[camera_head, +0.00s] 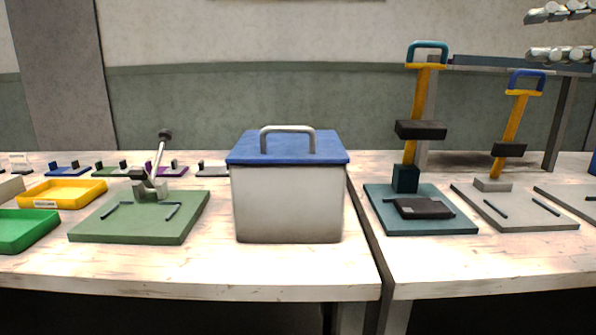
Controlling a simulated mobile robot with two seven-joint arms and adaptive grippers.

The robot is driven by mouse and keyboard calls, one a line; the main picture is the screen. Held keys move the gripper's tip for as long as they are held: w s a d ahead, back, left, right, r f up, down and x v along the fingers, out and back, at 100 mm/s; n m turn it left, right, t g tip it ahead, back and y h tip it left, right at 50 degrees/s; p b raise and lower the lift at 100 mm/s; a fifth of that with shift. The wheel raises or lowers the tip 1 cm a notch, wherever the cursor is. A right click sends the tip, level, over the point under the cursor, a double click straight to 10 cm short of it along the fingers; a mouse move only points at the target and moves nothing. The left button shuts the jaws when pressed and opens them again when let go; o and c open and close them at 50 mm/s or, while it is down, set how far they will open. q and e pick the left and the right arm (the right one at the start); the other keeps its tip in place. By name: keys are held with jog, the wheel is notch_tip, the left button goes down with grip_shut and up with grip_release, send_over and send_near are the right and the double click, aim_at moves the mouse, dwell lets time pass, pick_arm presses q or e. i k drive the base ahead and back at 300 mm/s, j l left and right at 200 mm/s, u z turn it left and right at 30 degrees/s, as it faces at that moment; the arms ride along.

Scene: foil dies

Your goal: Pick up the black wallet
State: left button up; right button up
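The black wallet (423,208) lies flat on the teal base of a hand press (372,203), on the right-hand table. It sits below the press's dark upper block and looks clear on its front side. My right gripper (527,35) reaches in from the upper right edge. Its two silver-and-dark fingers are spread one above the other, with nothing between them. It is up and to the right of the wallet, well apart from it. My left gripper is not in view.
A white box with a blue lid (290,205) stands left of the teal press. A second yellow-handled press (513,118) stands right of it. A green press (140,222), a yellow tray (62,193) and a green tray (22,232) are left. A rack (561,120) stands behind.

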aim_at(430, 207)
jog(key=k, duration=0.95)
